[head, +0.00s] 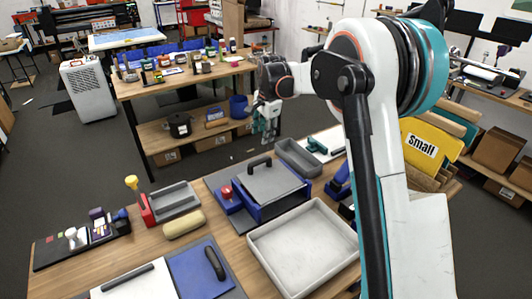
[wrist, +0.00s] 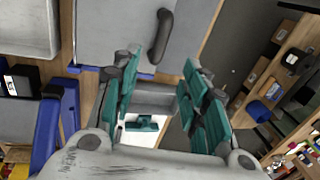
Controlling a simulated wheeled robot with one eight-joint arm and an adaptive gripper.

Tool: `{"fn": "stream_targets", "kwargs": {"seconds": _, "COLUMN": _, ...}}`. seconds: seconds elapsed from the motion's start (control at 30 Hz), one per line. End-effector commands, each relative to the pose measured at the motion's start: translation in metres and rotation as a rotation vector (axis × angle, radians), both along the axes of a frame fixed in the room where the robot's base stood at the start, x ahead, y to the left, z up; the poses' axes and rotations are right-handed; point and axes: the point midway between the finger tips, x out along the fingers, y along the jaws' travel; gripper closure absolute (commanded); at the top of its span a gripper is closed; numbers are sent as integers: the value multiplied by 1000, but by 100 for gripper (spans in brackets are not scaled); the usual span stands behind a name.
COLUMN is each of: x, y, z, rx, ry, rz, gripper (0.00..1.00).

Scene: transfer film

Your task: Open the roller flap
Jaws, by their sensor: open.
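A grey flap (head: 272,186) with a dark bar handle (head: 259,161) lies closed over a blue box (head: 285,207) on the workbench. In the wrist view the flap (wrist: 115,35) and its handle (wrist: 161,36) show at the top. My gripper (head: 265,130) is above the far side of the bench, behind the flap in the head view and apart from it. Its teal fingers (wrist: 155,95) are spread with nothing held between them. What is inside the box is hidden.
A grey open tray (head: 303,246) stands in front of the box, and a smaller grey bin (head: 298,157) behind it. A red knob (head: 226,191) is at the box's left. A blue panel with a dark handle (head: 214,264) lies front left. A yellow roller (head: 184,224) lies left.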

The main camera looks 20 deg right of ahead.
Motion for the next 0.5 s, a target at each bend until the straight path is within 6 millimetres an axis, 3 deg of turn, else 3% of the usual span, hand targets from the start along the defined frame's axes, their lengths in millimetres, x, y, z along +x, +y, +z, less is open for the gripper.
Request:
{"fn": "stream_targets", "kwargs": {"seconds": 0.33, "x": 15, "y": 0, "z": -26, "rx": 13, "ry": 20, "rz": -45, "gripper": 59}}
{"fn": "stream_targets", "kwargs": {"seconds": 0.5, "x": 21, "y": 2, "z": -55, "rx": 13, "ry": 19, "rz": -44, "gripper": 59}}
